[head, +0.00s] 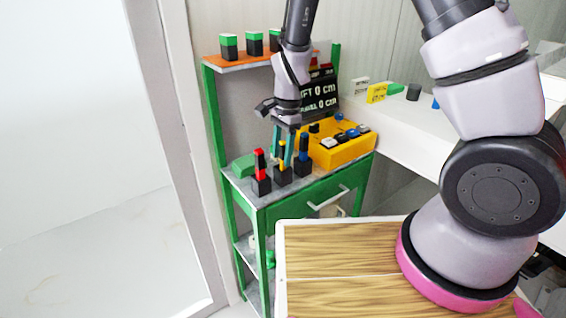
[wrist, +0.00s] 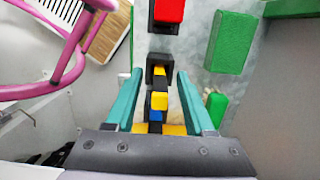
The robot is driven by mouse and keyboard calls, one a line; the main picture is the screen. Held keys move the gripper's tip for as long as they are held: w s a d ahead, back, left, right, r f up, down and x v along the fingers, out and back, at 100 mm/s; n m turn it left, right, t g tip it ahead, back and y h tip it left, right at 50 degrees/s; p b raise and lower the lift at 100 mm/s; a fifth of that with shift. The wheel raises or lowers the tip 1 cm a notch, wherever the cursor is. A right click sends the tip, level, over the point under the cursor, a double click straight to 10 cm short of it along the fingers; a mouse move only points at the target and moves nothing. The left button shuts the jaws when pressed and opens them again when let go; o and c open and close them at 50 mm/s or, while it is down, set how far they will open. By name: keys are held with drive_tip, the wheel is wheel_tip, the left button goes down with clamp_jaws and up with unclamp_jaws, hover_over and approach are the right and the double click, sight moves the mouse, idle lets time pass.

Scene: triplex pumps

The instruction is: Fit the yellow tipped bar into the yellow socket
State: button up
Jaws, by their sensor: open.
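The yellow tipped bar (head: 282,155) stands upright in a black block (head: 283,176) on the grey top of a green cart. It is in the middle of a row, between a red bar and a blue bar. My gripper (head: 283,148) is over it, pointing down, with its teal fingers apart on either side of the bar. In the wrist view the yellow bar (wrist: 159,101) lies between the open fingers (wrist: 159,76), with a gap on both sides. I cannot tell for sure which thing is the yellow socket; a yellow block (head: 377,93) stands on the white counter.
The red bar (head: 260,163) and blue bar (head: 303,147) stand close by. A yellow box (head: 345,153) with several small parts is just behind. A green block (head: 244,165) lies at the left. Black blocks with green tops (head: 229,46) stand on the orange shelf above.

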drive_tip(key=shift+f, duration=0.1)
clamp_jaws()
idle(1.4)
